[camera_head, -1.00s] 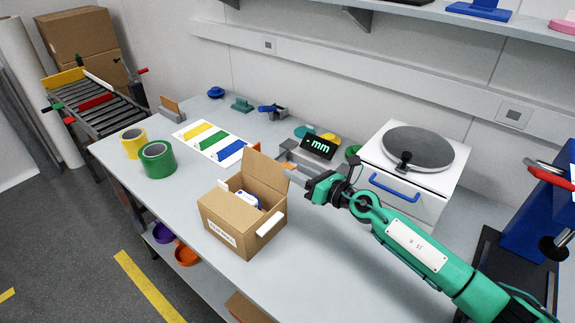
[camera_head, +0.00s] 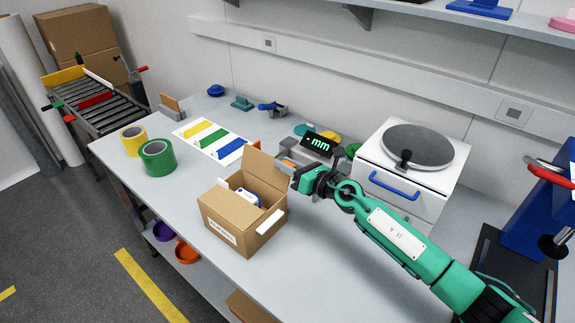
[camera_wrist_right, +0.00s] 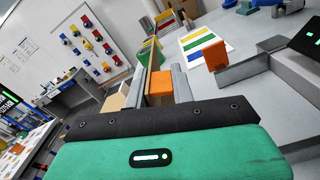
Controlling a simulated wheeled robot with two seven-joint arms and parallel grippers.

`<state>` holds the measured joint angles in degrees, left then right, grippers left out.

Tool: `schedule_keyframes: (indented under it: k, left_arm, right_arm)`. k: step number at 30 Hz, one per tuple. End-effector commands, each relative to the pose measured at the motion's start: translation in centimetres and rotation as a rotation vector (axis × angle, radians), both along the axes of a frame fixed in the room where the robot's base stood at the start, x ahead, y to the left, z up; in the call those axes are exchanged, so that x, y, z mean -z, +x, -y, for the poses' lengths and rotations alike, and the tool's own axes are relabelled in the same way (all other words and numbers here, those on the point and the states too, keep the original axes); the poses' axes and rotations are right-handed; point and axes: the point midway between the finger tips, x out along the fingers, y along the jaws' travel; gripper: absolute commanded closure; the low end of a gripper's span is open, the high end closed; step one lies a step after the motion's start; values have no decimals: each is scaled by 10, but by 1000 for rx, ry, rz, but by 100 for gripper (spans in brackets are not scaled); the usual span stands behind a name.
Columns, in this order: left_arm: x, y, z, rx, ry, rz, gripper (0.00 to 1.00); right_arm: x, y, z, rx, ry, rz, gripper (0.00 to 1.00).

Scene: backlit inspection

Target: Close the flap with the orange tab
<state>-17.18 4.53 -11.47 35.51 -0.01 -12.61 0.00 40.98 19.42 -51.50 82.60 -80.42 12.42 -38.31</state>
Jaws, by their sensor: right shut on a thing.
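A small brown cardboard box (camera_head: 229,213) stands open on the grey table, with a white and blue item (camera_head: 248,197) inside. Its back flap (camera_head: 264,172) stands raised. The orange tab (camera_wrist_right: 160,84) shows between the fingers in the right wrist view, next to the flap's edge. My right gripper (camera_head: 294,172) is at the flap's right end in the head view, shut on the tab. The fingers hide most of the tab there. My left gripper is not in view.
A display (camera_head: 318,143) stands behind the gripper. Green (camera_head: 157,160) and yellow (camera_head: 132,142) tape rolls sit at left. The table's front edge is close to the box.

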Motion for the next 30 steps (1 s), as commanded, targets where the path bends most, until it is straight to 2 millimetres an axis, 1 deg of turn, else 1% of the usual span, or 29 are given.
schedule_keyframes:
  k: [20, 26, 30]
  left_arm:
    - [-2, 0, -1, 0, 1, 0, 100]
    - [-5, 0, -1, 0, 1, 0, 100]
    - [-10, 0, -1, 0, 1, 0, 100]
  right_arm:
    - [-1, -2, -1, 0, -18, 24, 100]
    - [-4, -5, -3, 0, -56, 77, 100]
    - [-7, -11, -7, 0, -109, 152, 100]
